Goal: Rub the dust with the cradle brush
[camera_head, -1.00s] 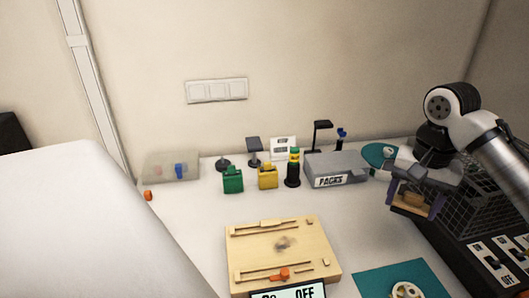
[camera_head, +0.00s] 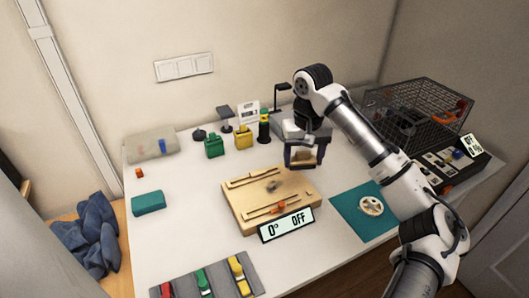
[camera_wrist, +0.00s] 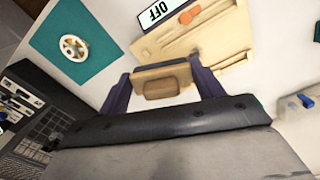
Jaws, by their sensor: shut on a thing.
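The dust is a dark smudge (camera_head: 272,186) near the middle of the light wooden board (camera_head: 245,204) on the white table. My gripper (camera_head: 303,163) is shut on the cradle brush (camera_head: 304,156), a tan block with a wooden grip. It holds the brush above the board's back right corner, apart from the smudge. The wrist view shows the brush (camera_wrist: 162,82) between the two dark purple fingers, with the board (camera_wrist: 205,35) beyond.
A display reading "0° OFF" (camera_head: 286,225) stands at the board's front edge. A teal mat (camera_head: 345,212) with a white wheel lies to the right. Green (camera_head: 214,147) and yellow (camera_head: 243,137) blocks stand behind. A wire basket (camera_head: 420,100) is at back right.

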